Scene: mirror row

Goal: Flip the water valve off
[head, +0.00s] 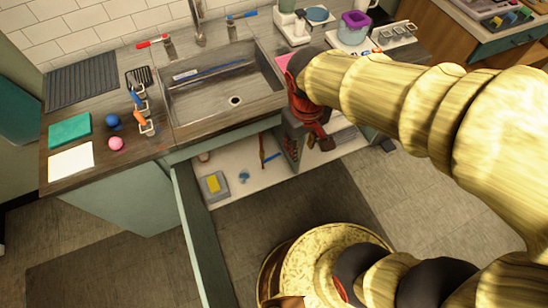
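A lever with a red handle (154,42) stands behind the sink, left of the faucet (198,25). A lever with a blue handle (242,15) stands right of the faucet. Both handles lie roughly level. I cannot tell which of these, if either, is the water valve. Inside the open cabinet under the sink are a thin reddish upright part (262,150) and a small blue part (272,158), too small to make out. My gripper (318,141) hangs in front of the counter edge, right of these parts and apart from both levers. Its fingers are too unclear to read.
An open cabinet door (200,245) juts toward me. A grey tray with a yellow sponge (213,184) sits on the cabinet floor. Balls, a teal block and white paper (71,161) lie on the left counter.

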